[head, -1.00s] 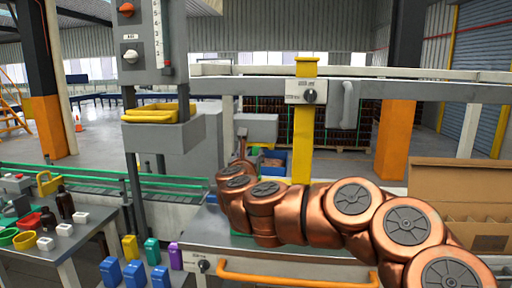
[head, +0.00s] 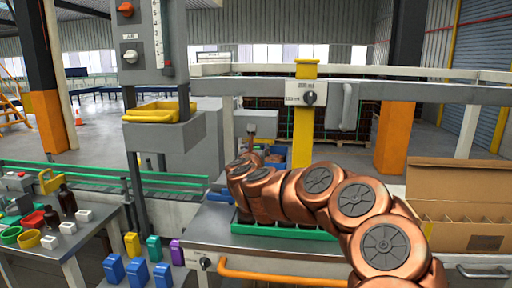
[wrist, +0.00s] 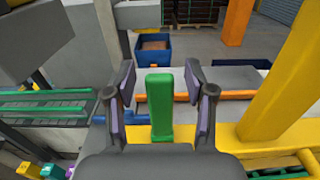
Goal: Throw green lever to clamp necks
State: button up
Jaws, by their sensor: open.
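The green lever (wrist: 160,104) stands upright in the middle of the wrist view, between the two fingers of my gripper (wrist: 160,76). The gripper is open, with one dark, purple-padded finger on each side of the lever and a visible gap on both sides. In the head view my copper arm hides the lever and the gripper. A green tray-like strip (head: 285,231) shows on the grey bench under the arm. No clamped bottle necks can be made out.
A yellow post (head: 304,140) rises behind the bench, and a thick yellow bar (wrist: 285,85) stands close on the right in the wrist view. An open cardboard box (head: 460,205) is at right. Small amber bottles (head: 67,200) stand on the left table.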

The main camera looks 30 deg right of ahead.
jog(key=shift+w+d, duration=0.1)
jog(key=shift+w, duration=0.05)
jog(key=shift+c, duration=0.3)
grip_shut()
dwell(0.4)
